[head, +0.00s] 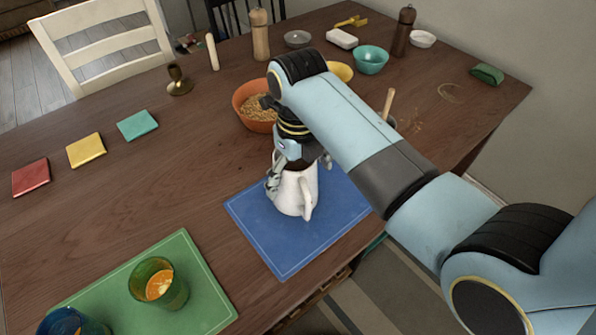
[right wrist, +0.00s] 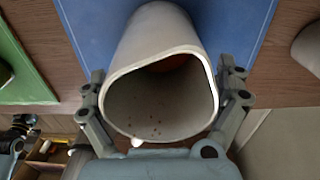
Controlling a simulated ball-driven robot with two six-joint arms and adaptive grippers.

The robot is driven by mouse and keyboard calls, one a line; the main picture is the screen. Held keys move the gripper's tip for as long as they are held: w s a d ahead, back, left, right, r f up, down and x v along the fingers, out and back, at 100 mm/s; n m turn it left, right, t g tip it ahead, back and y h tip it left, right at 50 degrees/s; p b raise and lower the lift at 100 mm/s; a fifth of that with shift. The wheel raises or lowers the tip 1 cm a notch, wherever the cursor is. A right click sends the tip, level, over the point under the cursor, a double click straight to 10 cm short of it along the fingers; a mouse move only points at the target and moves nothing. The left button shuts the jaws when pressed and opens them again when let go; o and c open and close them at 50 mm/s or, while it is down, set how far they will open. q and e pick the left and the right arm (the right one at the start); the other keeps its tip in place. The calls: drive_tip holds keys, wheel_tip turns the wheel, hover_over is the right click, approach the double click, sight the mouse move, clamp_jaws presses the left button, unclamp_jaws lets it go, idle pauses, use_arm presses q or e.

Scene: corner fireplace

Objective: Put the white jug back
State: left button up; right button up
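The white jug (head: 291,192) stands upright on the blue placemat (head: 265,237), with its handle toward the lower right in the head view. My right gripper (head: 297,172) reaches over it from above. In the right wrist view its two fingers lie along opposite sides of the jug's wide rim (right wrist: 160,105) and appear to touch it. I see into the jug, which has small dark specks inside. What seems to be part of my left gripper (right wrist: 14,140) shows at the lower left of the right wrist view, too unclear to read; it is not in the head view.
A green placemat (head: 207,300) with a glass (head: 158,284) lies left of the blue one. An orange bowl (head: 252,112) stands behind the jug. A brass candlestick (head: 179,80) and pepper mills stand farther back.

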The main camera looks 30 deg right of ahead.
wheel_tip(320, 180, up, 12)
drive_tip(key=shift+r+p, duration=0.15)
drive_tip(key=shift+p, duration=0.25)
drive_tip(key=shift+s, duration=0.1)
idle(0.6)
